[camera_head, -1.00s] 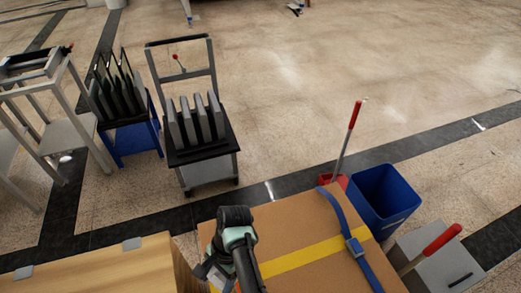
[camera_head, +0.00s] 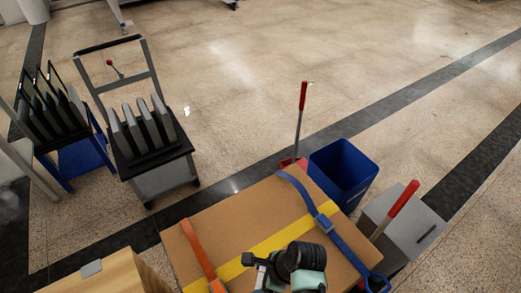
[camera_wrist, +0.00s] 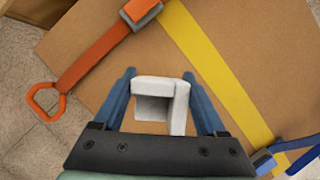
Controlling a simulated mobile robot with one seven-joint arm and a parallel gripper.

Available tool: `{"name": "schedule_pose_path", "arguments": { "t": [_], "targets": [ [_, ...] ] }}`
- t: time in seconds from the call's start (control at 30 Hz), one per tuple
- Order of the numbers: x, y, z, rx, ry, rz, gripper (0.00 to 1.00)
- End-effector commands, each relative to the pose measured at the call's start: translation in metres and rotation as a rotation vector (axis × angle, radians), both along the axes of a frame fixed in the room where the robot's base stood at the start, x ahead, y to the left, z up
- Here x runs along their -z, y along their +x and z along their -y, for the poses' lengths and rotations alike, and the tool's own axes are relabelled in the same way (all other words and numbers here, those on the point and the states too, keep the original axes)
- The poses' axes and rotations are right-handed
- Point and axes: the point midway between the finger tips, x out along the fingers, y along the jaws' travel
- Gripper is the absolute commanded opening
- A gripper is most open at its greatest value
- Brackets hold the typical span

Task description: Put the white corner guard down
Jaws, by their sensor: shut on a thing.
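The white corner guard (camera_wrist: 180,105) is in the wrist view, between the two blue fingers of my gripper (camera_wrist: 160,76). It looks like a hollow, angled white piece with an open, shaded inside. My gripper is shut on it, over the brown carton top (camera_wrist: 110,72); the gap beneath it cannot be told. In the head view my wrist stands over the near part of the carton (camera_head: 222,228), and the corner guard is hidden there.
An orange strap (camera_head: 198,250) and a blue strap (camera_head: 308,195) cross the carton on either side of a yellow band (camera_head: 285,235). A blue bin (camera_head: 342,170) and a grey box (camera_head: 405,225) stand right of it. A cart with grey panels (camera_head: 150,150) stands back left.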

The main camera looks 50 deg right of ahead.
Motion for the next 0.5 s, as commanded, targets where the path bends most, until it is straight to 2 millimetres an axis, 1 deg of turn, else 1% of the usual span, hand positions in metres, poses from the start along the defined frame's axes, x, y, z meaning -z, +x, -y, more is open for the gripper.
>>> {"name": "schedule_pose_path", "arguments": {
  "t": [0.2, 0.3, 0.5],
  "targets": [
    [0.03, 0.0, -0.001, -0.002, 0.002, -0.001, 0.22],
    [0.039, 0.0, 0.0, -0.002, 0.001, -0.001, 0.22],
    [0.04, 0.001, 0.0, -0.001, -0.001, 0.001, 0.22]
  ]
}}
